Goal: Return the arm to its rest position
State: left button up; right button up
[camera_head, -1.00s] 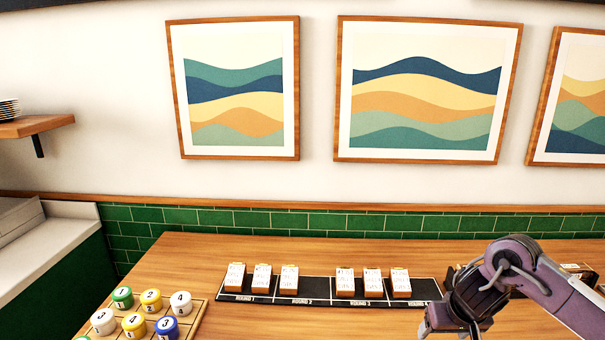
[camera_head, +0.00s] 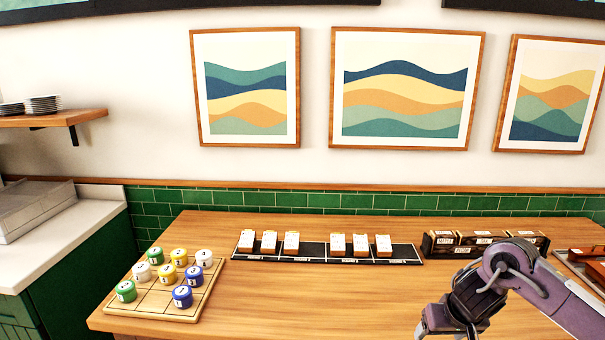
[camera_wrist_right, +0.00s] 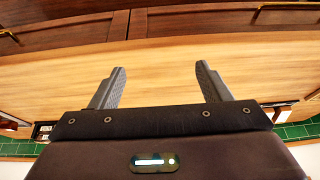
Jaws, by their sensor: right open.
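My right arm comes in from the lower right in the head view. Its gripper (camera_head: 442,328) hangs over the front right part of the wooden table (camera_head: 290,318). In the right wrist view the two fingers (camera_wrist_right: 160,88) are spread apart with nothing between them, and bare wood lies beyond them. My left gripper is not in either view.
A black rack (camera_head: 314,249) with several white cards stands at the table's back. Left is a wooden grid board (camera_head: 152,310) with numbered pots. A dark box (camera_head: 428,245) with labelled compartments stands right of the rack. The table's front middle is clear.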

jog(key=a+f+n+y, duration=0.15)
jog(key=a+f, duration=0.35)
jog(key=f, duration=0.6)
jog(key=a+f+n+y, duration=0.1)
jog(key=a+f+y, duration=0.3)
jog(key=f, duration=0.8)
jog(key=s+a+f, duration=0.1)
jog(key=s+f, duration=0.4)
jog(key=f, duration=0.6)
jog(key=s+d+f+g+h, duration=0.1)
jog(key=s+f, duration=0.6)
jog(key=s, duration=0.6)
jog(key=s+d+f+g+h, duration=0.1)
jog(key=s+f, duration=0.6)
jog(key=s, duration=0.7)
jog(key=s+d+f+g+h, duration=0.1)
jog(key=s+f+h, duration=0.2)
jog(key=s+f, duration=0.5)
jog(key=s, duration=0.6)
jog(key=shift+s+d+g, duration=0.25)
jog(key=shift+d+g, duration=0.05)
jog(key=shift+d, duration=0.1)
jog(key=shift+h, duration=0.25)
